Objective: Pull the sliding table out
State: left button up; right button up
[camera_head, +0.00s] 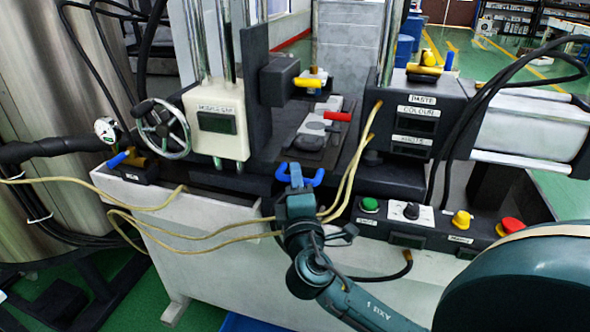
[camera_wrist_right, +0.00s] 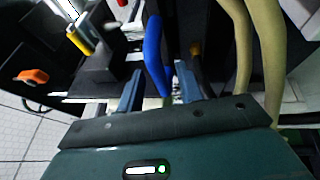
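The sliding table (camera_head: 312,152) is a dark plate between the machine's two column blocks, with a grey mould part on top. A blue handle (camera_head: 318,177) sits at its front edge. My right gripper (camera_head: 297,172) is at this handle, reaching up from below. In the right wrist view the handle (camera_wrist_right: 153,48) runs between the two fingertips (camera_wrist_right: 160,82), with gaps visible beside it, so the gripper looks open around it. My left gripper is not in view.
Beige hoses (camera_head: 230,222) hang across the machine front and pass close to my right gripper. A handwheel (camera_head: 163,129) is at the left. A button panel (camera_head: 430,222) with green, yellow and red buttons is at the right.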

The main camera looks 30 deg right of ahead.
jog(key=shift+x, duration=1.4)
jog(key=shift+c, duration=0.3)
jog(key=c, duration=0.5)
grip_shut()
jog(key=shift+r, duration=0.1)
